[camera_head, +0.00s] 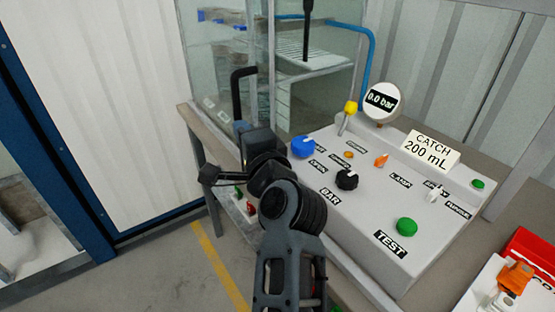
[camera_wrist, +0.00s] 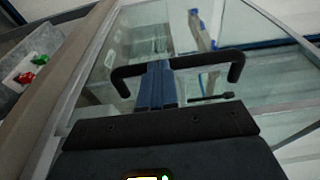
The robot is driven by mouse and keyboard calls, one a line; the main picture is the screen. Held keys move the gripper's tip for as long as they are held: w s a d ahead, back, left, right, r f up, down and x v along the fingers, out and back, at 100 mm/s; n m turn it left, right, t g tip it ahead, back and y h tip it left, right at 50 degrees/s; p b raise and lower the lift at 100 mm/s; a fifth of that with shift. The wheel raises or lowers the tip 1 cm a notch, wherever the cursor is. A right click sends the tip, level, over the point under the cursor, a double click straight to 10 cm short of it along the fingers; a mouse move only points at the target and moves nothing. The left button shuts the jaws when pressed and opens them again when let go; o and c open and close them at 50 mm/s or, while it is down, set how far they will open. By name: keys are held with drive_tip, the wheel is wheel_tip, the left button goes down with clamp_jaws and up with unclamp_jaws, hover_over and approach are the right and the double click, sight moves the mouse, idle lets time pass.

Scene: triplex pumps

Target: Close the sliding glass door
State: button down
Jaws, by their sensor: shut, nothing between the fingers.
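The sliding glass door (camera_head: 222,55) is the clear pane at the left of the glass enclosure in the head view. Its black bar handle (camera_head: 236,92) stands upright there; in the wrist view the handle (camera_wrist: 205,60) runs across the upper middle. My gripper (camera_head: 242,128) is at the lower end of the handle in the head view. In the wrist view the blue-grey fingers of my gripper (camera_wrist: 156,68) are shut together and overlap the middle of the handle bar. Nothing is between them. I cannot tell whether they touch the handle.
A control panel (camera_head: 375,215) with coloured knobs stands right of my arm, with a round gauge (camera_head: 382,101) behind it. A blue hose (camera_head: 371,60) runs on the enclosure. A red case (camera_head: 530,250) lies at lower right. Floor at left is clear.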

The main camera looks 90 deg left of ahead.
drive_tip(key=s+b+x, duration=0.2)
drive_tip(key=x, duration=0.8)
drive_tip(key=shift+d, duration=0.25)
drive_tip(key=shift+s+r, duration=0.1)
drive_tip(key=shift+r, duration=0.1)
